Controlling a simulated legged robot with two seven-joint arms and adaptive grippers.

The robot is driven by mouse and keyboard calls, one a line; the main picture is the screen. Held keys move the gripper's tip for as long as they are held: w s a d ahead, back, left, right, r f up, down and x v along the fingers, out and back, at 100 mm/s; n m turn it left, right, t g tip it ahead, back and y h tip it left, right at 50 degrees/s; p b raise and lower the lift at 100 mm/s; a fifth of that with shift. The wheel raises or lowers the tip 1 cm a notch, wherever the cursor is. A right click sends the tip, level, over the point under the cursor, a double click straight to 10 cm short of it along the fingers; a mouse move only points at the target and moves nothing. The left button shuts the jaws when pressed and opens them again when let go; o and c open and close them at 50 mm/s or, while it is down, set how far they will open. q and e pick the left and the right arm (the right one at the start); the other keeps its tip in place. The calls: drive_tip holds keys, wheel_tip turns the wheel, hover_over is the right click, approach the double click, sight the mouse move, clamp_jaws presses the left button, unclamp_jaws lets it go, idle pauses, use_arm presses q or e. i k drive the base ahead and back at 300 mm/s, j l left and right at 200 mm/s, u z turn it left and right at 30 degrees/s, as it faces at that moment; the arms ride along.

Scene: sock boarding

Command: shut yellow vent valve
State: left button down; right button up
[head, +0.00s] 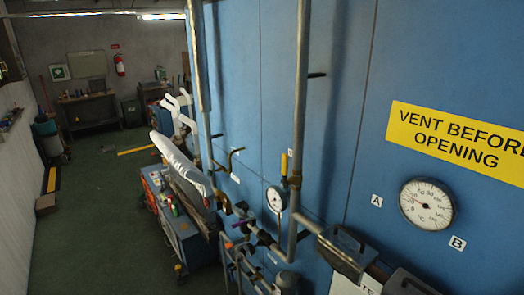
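The yellow vent valve handle (284,164) is a small upright lever. The lever points up, roughly parallel to the pipe. A small white tag beside it is too small to read. Neither of my grippers is in view, and nothing touches the lever.
A small pressure gauge (276,199) and crowded pipework (240,225) sit below the valve. A yellow sign (460,138) and dial thermometer (426,204) are on the blue wall at right. White boards (177,165) stand left. The green floor (90,230) is largely clear.

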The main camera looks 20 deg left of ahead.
sight(284, 184)
drive_tip(key=i+j+z, duration=0.15)
drive_tip(key=j, duration=0.65)
drive_tip(key=j+z, duration=0.15)
drive_tip(key=j, duration=0.65)
